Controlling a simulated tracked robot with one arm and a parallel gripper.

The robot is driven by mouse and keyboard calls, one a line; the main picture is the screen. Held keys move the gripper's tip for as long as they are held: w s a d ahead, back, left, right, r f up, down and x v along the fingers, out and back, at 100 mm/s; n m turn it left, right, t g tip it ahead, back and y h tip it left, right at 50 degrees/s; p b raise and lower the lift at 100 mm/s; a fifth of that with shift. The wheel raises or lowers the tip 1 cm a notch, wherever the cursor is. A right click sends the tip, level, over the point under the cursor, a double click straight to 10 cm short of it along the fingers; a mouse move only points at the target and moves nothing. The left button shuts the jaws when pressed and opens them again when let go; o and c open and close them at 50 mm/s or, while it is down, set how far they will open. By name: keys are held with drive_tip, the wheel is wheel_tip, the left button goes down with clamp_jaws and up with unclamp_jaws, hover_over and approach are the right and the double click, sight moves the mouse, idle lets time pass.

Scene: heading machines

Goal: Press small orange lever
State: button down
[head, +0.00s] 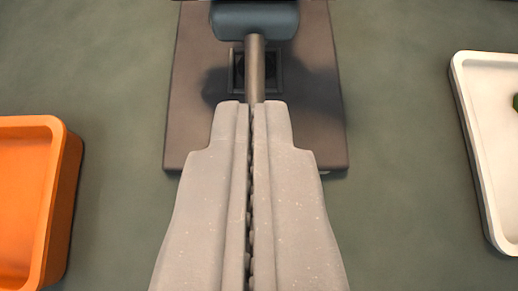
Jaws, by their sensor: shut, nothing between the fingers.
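A lever with a blue-grey padded handle (254,20) and a grey metal shaft (255,65) rises from a slot (238,72) in a flat brown base plate (190,125). I see no orange lever in this view. My gripper (250,105) is shut and empty, pointing up the picture over the base plate. Its fingertips overlap the lower end of the shaft in the picture; I cannot tell whether they touch it. The fingers hide the middle of the plate's near part.
An orange bin (66,190) is at the left edge, partly cut off. A white tray (475,150) is at the right edge with a bit of a green object (515,102) in it. The grey-green surface (400,200) is clear between them and the plate.

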drive_tip(key=shift+r, duration=0.25)
drive_tip(key=a+v, duration=0.1)
drive_tip(key=v, duration=1.2)
drive_tip(key=shift+s+d+f+p, duration=0.2)
drive_tip(key=shift+d+f+p, duration=0.05)
drive_tip(key=shift+d+p, duration=0.2)
